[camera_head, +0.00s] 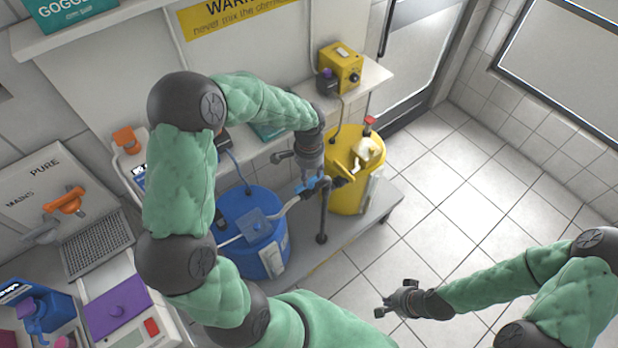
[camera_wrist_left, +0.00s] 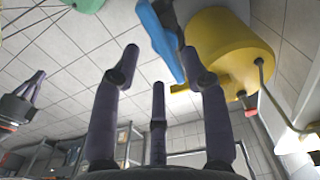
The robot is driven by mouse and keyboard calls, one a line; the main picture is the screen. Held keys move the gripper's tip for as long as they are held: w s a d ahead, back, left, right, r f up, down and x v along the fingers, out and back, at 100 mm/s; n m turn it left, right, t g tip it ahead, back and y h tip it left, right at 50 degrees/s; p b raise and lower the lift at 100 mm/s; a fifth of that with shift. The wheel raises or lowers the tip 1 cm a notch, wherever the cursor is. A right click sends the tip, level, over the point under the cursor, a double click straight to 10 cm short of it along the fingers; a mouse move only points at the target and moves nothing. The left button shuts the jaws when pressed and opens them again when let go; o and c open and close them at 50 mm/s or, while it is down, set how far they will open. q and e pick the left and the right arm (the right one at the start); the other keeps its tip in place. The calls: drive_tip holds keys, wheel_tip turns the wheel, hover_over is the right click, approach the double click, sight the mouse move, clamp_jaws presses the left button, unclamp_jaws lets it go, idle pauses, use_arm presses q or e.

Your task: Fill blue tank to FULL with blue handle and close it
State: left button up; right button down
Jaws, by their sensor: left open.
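The blue tank (camera_head: 232,208) stands on the low grey shelf, with a pale pipe running from its top to a valve on a dark post. The blue handle (camera_head: 308,186) is on that valve, right of the tank. It also shows in the left wrist view (camera_wrist_left: 158,38), beyond the fingertips and near the right finger. My left gripper (camera_head: 309,172) is open and right at the handle; I cannot tell whether they touch. My right gripper (camera_head: 388,300) is open and empty, low over the floor at the right. The tank's liquid level is not readable.
A yellow tank (camera_head: 345,195) with a yellow handle (camera_head: 337,172) stands close right of the blue handle. A yellow box (camera_head: 341,66) sits on the upper shelf. Lab items and an orange handle (camera_head: 64,200) are at left. The tiled floor at right is clear.

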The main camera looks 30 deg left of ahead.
sight(309, 181)
use_arm(q)
wheel_tip(309, 181, up, 8)
drive_tip(key=shift+r, duration=0.2)
idle(0.5)
